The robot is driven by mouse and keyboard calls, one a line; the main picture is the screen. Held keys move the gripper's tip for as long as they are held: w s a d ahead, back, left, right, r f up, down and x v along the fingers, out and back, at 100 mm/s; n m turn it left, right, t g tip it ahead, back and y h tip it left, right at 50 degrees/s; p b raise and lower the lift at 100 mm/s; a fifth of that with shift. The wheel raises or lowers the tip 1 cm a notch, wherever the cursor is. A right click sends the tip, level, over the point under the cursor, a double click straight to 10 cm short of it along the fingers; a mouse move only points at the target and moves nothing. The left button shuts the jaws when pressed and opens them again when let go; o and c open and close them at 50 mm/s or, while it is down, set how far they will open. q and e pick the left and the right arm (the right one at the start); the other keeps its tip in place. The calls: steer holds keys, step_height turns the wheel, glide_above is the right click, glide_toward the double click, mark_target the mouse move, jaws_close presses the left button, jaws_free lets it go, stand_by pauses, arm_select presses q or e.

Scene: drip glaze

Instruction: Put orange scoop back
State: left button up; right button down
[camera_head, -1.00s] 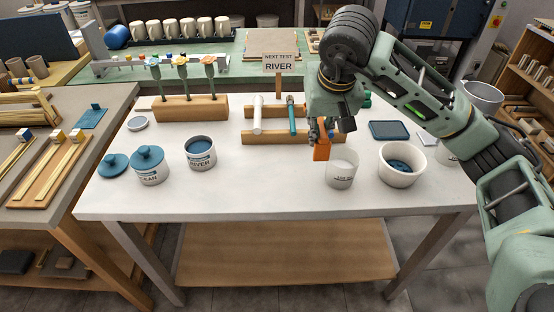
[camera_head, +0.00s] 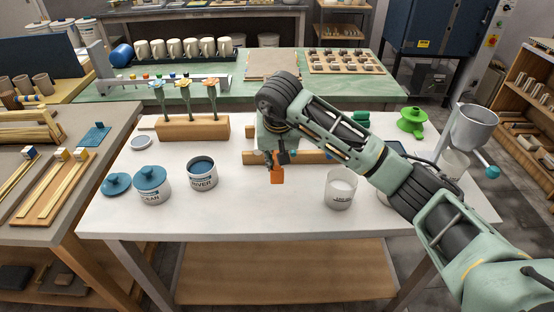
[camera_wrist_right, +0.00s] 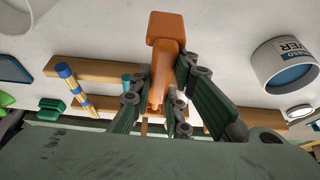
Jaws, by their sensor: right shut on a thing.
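My right gripper (camera_head: 279,158) is shut on the orange scoop (camera_head: 277,176) and holds it over the white table, in front of a wooden rack (camera_head: 318,157). In the right wrist view the scoop (camera_wrist_right: 165,60) sits between the fingers (camera_wrist_right: 165,98), its square end pointing away from the hand. My forearm and hand hide much of the rack in the head view. My left gripper is not in view.
An open RIVER jar (camera_head: 202,175) and a lidded blue-topped jar (camera_head: 151,187) stand to the left. A wooden block (camera_head: 194,128) holds upright tools. The table front centre is clear.

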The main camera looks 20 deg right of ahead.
step_height(320, 180, down, 3)
steer(key=shift+r, duration=0.15)
steer(key=shift+f, duration=0.35)
steer(key=c, duration=1.7)
jaws_free()
steer(key=shift+r, duration=0.1)
